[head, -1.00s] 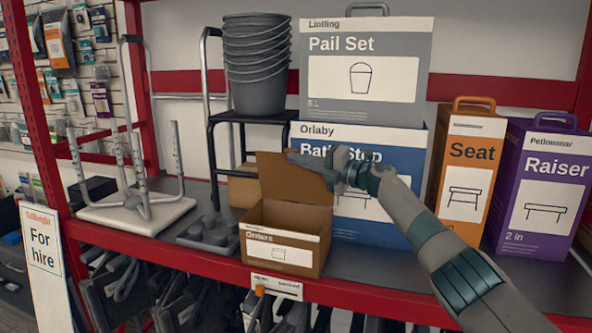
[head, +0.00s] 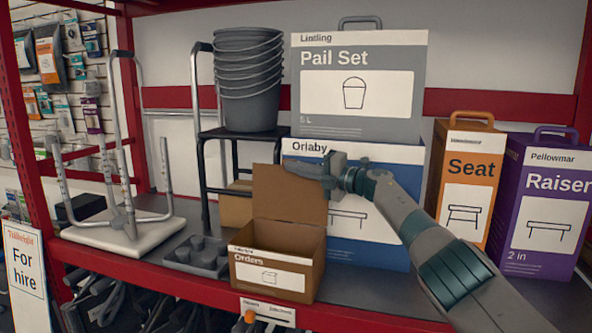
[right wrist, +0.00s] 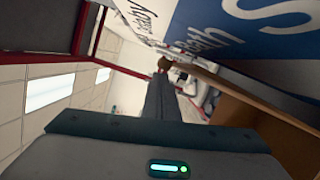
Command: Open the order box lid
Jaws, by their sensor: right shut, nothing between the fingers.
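The brown cardboard order box (head: 277,274), labelled "Orders", sits on the shelf near its front edge. Its lid (head: 289,200) stands up at the back of the box, and the box's mouth is open. My right gripper (head: 292,169) is shut and empty, its fingers pointing left along the lid's top edge. I cannot tell whether they touch it. In the right wrist view the shut fingers (right wrist: 162,68) show with the brown lid (right wrist: 250,115) beside them on the right. My left gripper is out of view.
A blue "Orlaby" box (head: 375,240) stands close behind my right gripper, with a grey Pail Set box (head: 355,130) on it. A grey moulded tray (head: 200,255) lies left of the order box. Orange Seat (head: 468,185) and purple Raiser (head: 545,200) boxes stand right.

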